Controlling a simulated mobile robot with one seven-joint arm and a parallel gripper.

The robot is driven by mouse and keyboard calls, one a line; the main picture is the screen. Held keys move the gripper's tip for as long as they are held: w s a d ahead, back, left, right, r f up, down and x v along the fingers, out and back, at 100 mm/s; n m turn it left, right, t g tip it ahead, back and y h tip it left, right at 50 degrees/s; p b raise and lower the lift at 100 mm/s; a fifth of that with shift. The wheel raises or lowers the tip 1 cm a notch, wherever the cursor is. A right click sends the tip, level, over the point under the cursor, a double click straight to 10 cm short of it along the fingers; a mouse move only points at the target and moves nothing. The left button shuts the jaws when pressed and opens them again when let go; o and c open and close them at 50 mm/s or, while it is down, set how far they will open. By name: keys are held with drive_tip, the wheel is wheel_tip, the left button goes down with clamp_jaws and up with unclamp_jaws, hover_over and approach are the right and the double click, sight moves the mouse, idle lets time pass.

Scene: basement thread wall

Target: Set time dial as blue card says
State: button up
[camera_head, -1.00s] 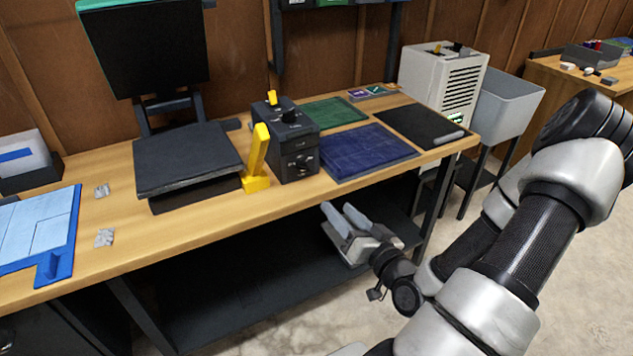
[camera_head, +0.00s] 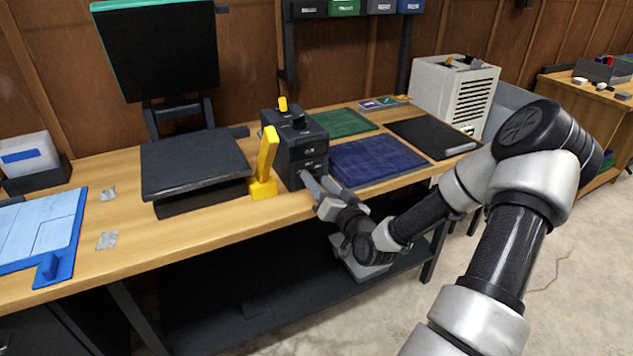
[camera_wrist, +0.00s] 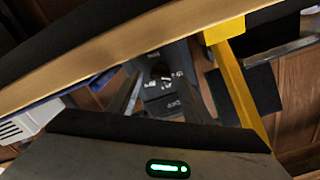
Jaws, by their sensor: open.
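The black control box (camera_head: 302,152) stands on the workbench near its front edge, with a knob on top and a dial on its front face. In the wrist view, the front dial (camera_wrist: 160,70) shows between the fingers, with small white markings around it that are too small to read. My gripper (camera_head: 322,180) is open and empty, its fingers pointing at the lower front of the box. In the head view the fingers partly cover that face. The gripper also shows in the wrist view (camera_wrist: 161,76). I cannot make out a blue card with readable writing.
A yellow upright lever (camera_head: 265,160) stands just left of the box, close to my fingers. A blue mat (camera_head: 378,162) lies to the right, a green mat (camera_head: 343,122) behind. Small coloured cards (camera_head: 380,104) lie at the back. A black stand (camera_head: 190,165) is on the left.

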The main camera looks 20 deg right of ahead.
drive_tip(key=shift+w, duration=0.7)
drive_tip(key=c, duration=1.1)
drive_tip(key=shift+o, duration=0.2)
